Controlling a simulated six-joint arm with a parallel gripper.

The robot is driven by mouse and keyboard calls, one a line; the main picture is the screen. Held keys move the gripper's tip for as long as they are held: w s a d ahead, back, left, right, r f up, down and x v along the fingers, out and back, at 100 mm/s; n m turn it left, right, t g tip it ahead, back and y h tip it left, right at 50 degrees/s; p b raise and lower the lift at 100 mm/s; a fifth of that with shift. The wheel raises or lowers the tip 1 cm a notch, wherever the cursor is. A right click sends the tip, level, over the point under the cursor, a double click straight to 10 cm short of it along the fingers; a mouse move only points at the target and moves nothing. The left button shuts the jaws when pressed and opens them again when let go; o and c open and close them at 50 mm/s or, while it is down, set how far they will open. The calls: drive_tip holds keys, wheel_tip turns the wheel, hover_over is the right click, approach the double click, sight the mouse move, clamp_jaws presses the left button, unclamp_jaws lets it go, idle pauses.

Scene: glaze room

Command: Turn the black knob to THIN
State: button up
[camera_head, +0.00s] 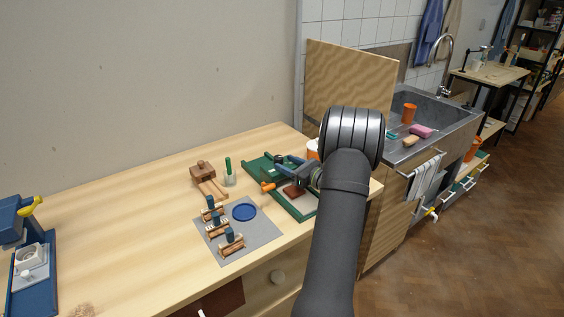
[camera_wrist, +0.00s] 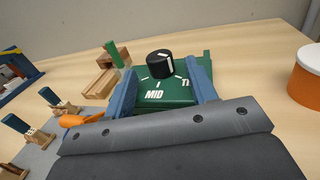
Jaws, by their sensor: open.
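The black knob (camera_wrist: 160,65) stands on a green panel (camera_wrist: 165,97) in the wrist view. A white line marks its top. The panel has a white MID label (camera_wrist: 154,94) at the front, and another label (camera_wrist: 186,83) to its right is partly hidden by my right finger. My gripper (camera_wrist: 152,58) is open, with its two blue fingers on either side of the knob. I cannot tell whether either finger touches it.
An orange piece (camera_wrist: 80,119) lies left of the panel. Wooden blocks (camera_wrist: 105,75) stand beyond it. Blue-topped wooden pieces and a blue disc (camera_head: 244,212) are on a grey mat (camera_head: 262,240). An orange tub with a white lid (camera_wrist: 308,80) is at right. The table's left part is mostly clear.

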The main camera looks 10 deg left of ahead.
sight(281, 161)
drive_tip(key=shift+x, duration=1.45)
drive_tip(key=shift+c, duration=0.4)
drive_tip(key=c, duration=0.9)
drive_tip(key=shift+s+a+r+m+t+h, duration=0.1)
drive_tip(key=shift+a+m+t+h, duration=0.05)
drive_tip(key=shift+m+t+h, duration=1.65)
drive_tip(key=shift+y, duration=0.3)
drive_tip(key=o, duration=1)
drive_tip(key=shift+s, duration=0.1)
